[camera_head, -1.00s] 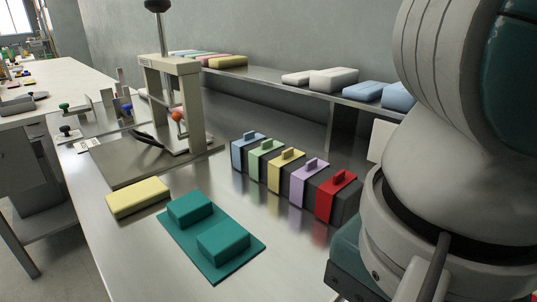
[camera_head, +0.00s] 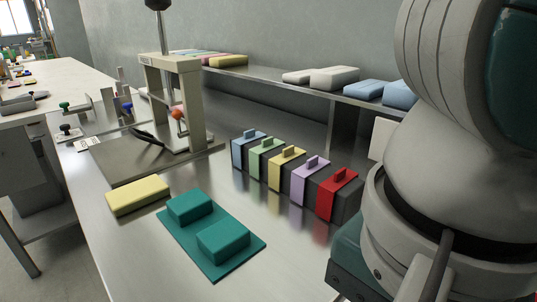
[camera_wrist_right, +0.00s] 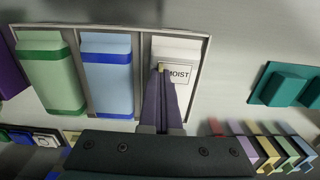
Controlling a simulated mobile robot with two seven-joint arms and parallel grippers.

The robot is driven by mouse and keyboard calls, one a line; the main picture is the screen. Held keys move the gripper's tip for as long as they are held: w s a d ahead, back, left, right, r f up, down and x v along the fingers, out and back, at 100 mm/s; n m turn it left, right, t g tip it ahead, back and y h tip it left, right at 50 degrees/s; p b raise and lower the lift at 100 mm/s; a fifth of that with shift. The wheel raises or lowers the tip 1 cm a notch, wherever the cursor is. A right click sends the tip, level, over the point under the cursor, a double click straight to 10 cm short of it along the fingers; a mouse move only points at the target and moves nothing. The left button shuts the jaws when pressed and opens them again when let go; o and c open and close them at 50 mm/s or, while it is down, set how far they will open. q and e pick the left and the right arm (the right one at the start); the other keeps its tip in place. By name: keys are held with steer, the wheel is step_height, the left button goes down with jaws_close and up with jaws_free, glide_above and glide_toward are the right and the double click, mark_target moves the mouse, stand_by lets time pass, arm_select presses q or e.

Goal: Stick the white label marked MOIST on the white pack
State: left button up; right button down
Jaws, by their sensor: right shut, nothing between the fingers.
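The white pack (camera_wrist_right: 176,47) stands in the right-hand compartment of a pale tray (camera_wrist_right: 205,62) in the right wrist view. The white label marked MOIST (camera_wrist_right: 180,76) shows against the pack's face, with its black border and text facing the camera. My right gripper (camera_wrist_right: 162,70) is shut, its fingertips at the label's left edge and in front of the pack. The fingers cover part of the pack and label. Whether the label lies fully flat cannot be told. My left gripper is not in view. My right arm fills the right side of the head view.
A blue pack (camera_wrist_right: 107,75) and a green pack (camera_wrist_right: 50,75) fill the neighbouring compartments. A teal tray (camera_head: 178,235), a yellow block (camera_head: 138,195), several coloured-banded blocks (camera_head: 285,168) and a press stand (camera_head: 170,66) are on the steel table. Packs line the rear shelf (camera_head: 270,80).

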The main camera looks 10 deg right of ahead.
steer(key=shift+f+b, duration=0.1)
steer(key=shift+b, duration=0.25)
stand_by(0.6)
stand_by(0.4)
steer(key=c, duration=1.1)
jaws_free()
steer(key=shift+o, duration=0.2)
step_height(320, 180, up, 10)
steer(key=p, duration=0.6)
steer(key=shift+s, duration=0.1)
